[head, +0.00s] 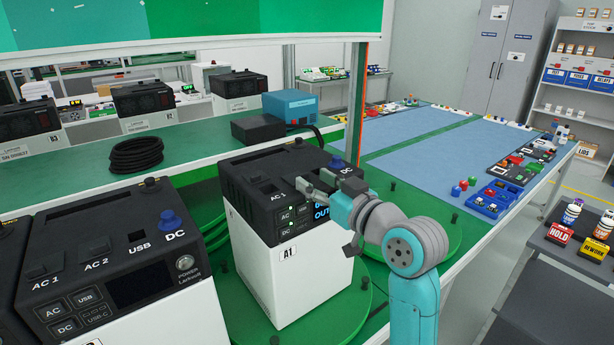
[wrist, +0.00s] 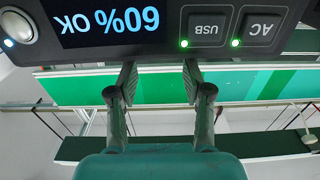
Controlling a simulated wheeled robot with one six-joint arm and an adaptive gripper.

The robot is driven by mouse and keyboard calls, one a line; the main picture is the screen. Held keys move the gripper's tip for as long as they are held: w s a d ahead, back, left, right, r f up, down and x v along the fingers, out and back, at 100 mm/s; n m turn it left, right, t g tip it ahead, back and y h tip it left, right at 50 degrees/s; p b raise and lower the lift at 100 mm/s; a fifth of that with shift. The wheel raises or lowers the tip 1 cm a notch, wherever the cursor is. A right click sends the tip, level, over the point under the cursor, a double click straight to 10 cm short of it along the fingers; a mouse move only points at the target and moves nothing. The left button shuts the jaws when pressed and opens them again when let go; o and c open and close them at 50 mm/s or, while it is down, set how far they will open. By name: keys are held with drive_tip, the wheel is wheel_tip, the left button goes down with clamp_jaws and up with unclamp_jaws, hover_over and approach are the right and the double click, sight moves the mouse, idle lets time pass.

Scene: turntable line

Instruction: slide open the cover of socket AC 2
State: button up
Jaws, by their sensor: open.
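The A1 power station (head: 291,258) is a white box with a black top in the middle of the head view. Its top carries AC 1 and a blue DC cap (head: 338,162); my gripper covers the area between them, so I cannot make out AC 2 there. My gripper (head: 312,187) is open and empty at its front upper edge. In the wrist view, the two fingers of my gripper (wrist: 160,78) stand apart below the upside-down panel, whose display (wrist: 110,22) reads 60% OK. I cannot tell whether they touch it.
A second power station (head: 125,245) at the left front has readable AC 1, AC 2 (head: 97,258), USB and DC labels. Green turntables (head: 420,232) lie under and behind A1. A black box, a blue box (head: 291,106) and a coiled cable (head: 135,155) sit on the bench behind.

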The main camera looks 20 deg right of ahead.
sight(305, 175)
drive_tip(key=shift+x, duration=1.7)
clamp_jaws()
